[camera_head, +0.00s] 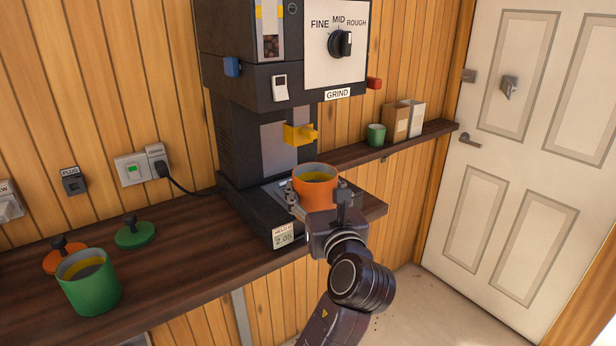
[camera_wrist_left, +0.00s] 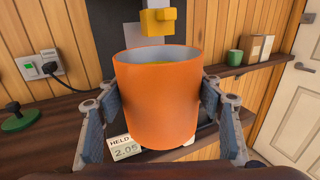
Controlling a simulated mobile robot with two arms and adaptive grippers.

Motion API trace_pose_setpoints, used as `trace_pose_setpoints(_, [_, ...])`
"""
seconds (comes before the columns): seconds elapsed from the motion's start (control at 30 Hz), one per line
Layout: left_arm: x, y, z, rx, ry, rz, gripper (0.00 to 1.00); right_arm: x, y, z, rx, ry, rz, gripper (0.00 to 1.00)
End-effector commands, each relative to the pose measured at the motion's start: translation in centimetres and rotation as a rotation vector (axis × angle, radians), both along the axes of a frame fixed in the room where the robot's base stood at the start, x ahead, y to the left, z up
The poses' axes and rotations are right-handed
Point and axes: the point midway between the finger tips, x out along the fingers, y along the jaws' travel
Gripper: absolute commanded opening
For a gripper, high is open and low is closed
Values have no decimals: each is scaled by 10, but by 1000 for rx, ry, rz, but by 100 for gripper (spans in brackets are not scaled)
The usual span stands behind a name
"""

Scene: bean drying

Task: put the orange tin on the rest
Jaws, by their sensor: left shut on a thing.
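The orange tin (camera_head: 315,188) is upright, with yellowish contents inside. My left gripper (camera_head: 319,196) is shut on it, and the left wrist view shows one finger pad on each side of the tin (camera_wrist_left: 156,100). The tin is at the grinder's rest (camera_head: 284,189), the pale metal plate low on the machine, below and slightly right of the yellow spout (camera_head: 300,134). The tin and gripper hide much of the rest, so I cannot tell whether the tin's bottom touches it. My right gripper is not in view.
The grinder (camera_head: 240,120) stands on the dark counter (camera_head: 185,245); a small display (camera_head: 283,237) is at its front. A green tin (camera_head: 90,283) and green and orange lids lie left. A shelf with a small green cup (camera_head: 376,134) and boxes is right.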

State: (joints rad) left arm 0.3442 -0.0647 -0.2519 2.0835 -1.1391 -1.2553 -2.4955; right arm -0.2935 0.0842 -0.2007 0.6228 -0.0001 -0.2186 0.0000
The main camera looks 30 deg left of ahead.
Motion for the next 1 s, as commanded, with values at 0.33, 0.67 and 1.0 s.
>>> trace_pose_setpoints(0.33, [68, 69, 5, 3, 1, 4, 34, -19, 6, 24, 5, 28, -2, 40])
trace_pose_setpoints(0.67, [108, 108, 3, 1, -1, 1, 34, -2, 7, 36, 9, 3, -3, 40])
trace_pose_setpoints(1.0, [110, 109, -26, 1, 4, 0, 34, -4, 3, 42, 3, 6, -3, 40])
